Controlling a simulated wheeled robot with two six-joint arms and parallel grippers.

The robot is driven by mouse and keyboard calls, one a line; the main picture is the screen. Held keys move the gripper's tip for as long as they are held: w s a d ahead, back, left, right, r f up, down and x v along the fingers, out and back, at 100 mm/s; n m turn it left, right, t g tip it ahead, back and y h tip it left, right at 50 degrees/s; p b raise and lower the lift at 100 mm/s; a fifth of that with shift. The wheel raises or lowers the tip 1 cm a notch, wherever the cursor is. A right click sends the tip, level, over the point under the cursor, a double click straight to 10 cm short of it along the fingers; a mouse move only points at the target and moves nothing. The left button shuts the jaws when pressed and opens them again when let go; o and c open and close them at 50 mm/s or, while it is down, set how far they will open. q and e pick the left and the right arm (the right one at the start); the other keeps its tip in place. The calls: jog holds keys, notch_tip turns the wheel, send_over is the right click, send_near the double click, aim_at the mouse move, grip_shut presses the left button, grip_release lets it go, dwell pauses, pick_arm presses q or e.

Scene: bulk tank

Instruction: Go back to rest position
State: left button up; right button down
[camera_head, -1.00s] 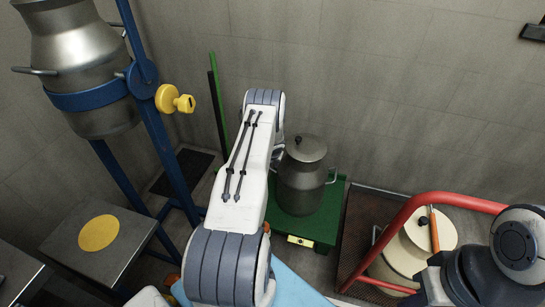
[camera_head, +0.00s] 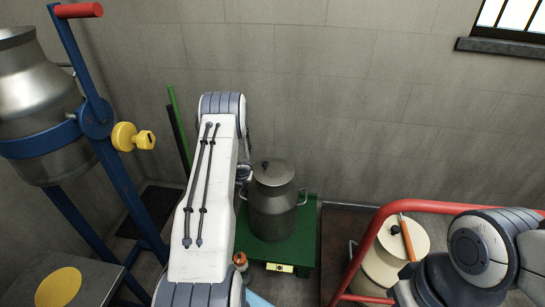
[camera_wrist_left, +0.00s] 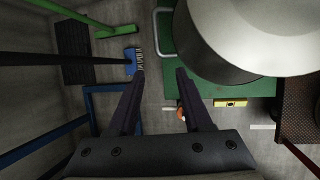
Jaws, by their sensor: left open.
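My left arm (camera_head: 208,200) reaches forward in the head view, with its wrist beside a lidded grey metal can (camera_head: 272,205). The can stands upright on a green platform (camera_head: 303,240). In the left wrist view my left gripper (camera_wrist_left: 160,75) is open, with nothing between its two dark fingers. The can (camera_wrist_left: 215,50) is to the right of the fingers there, apart from them in the picture. My right arm (camera_head: 485,250) shows at the lower right of the head view; its gripper is out of view.
A large metal can (camera_head: 40,105) hangs in a blue frame (camera_head: 120,190) with a yellow knob (camera_head: 130,137) at left. A red rail (camera_head: 400,210) and cream lidded container (camera_head: 390,260) are at right. Green (camera_wrist_left: 110,30) and blue-headed brush (camera_wrist_left: 132,62) poles stand near the left gripper.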

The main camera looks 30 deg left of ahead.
pick_arm(q)
jog(key=shift+f, duration=0.1)
jog(key=x, duration=1)
jog(key=shift+s, duration=0.15)
jog(key=shift+a, duration=0.15)
